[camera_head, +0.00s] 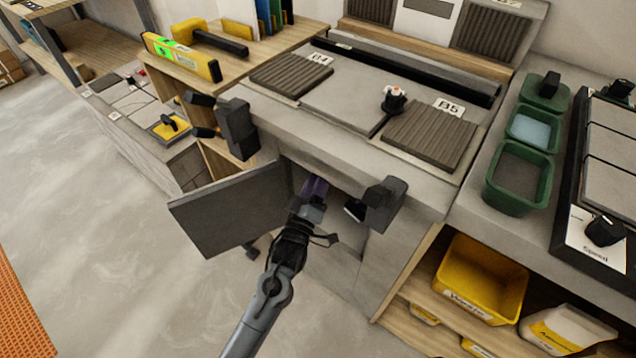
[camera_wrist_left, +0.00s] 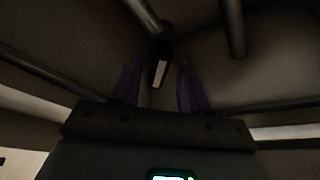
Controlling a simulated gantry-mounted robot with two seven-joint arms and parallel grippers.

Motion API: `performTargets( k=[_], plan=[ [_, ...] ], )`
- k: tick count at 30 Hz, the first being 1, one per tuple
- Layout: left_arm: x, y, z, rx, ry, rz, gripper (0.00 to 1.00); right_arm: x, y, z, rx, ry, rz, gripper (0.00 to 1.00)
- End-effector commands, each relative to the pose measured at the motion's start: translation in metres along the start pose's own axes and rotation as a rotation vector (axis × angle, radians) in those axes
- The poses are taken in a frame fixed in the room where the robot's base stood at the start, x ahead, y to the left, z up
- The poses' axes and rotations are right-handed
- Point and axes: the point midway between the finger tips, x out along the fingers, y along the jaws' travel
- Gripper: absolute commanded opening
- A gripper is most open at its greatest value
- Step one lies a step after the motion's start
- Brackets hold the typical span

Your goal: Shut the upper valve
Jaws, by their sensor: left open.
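My left gripper (camera_head: 314,188) reaches up from the bottom of the head view into the open cabinet under the worktop. Its purple fingers show in the left wrist view (camera_wrist_left: 158,80), apart with a gap between them. Beyond the gap, in the dark cabinet, is a small dark part with a pale face (camera_wrist_left: 160,65), below the end of a pipe (camera_wrist_left: 145,12). It may be a valve handle; I cannot tell whether it is the upper valve or how it is turned. It looks clear of both fingers. The right gripper is not in view.
The grey cabinet door (camera_head: 228,218) stands open left of my arm. Dark blocks (camera_head: 384,204) and (camera_head: 238,130) jut from the worktop's front. Another pipe (camera_wrist_left: 232,25) runs at the upper right inside. Yellow bins (camera_head: 480,278) sit on the shelf at right.

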Motion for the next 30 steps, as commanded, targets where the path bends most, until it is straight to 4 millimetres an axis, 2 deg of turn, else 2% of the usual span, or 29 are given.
performTargets(
  k=[4, 13, 22, 27, 30],
  plan=[
    [0.0076, -0.0004, 0.0006, 0.000, -0.001, 0.000, 0.45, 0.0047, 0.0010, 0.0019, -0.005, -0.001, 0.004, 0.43],
    [0.0093, 0.0005, -0.0002, -0.001, 0.000, 0.000, 0.45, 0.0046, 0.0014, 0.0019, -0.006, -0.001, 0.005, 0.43],
    [0.0091, 0.0004, -0.0002, 0.000, 0.000, 0.000, 0.00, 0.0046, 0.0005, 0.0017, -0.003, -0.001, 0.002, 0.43],
    [0.0093, 0.0005, -0.0008, 0.013, 0.000, 0.004, 0.00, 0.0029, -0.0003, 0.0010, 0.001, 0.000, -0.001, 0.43],
    [0.0102, 0.0007, -0.0025, 0.089, -0.001, 0.035, 0.00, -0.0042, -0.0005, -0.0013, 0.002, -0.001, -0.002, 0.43]
  ],
)
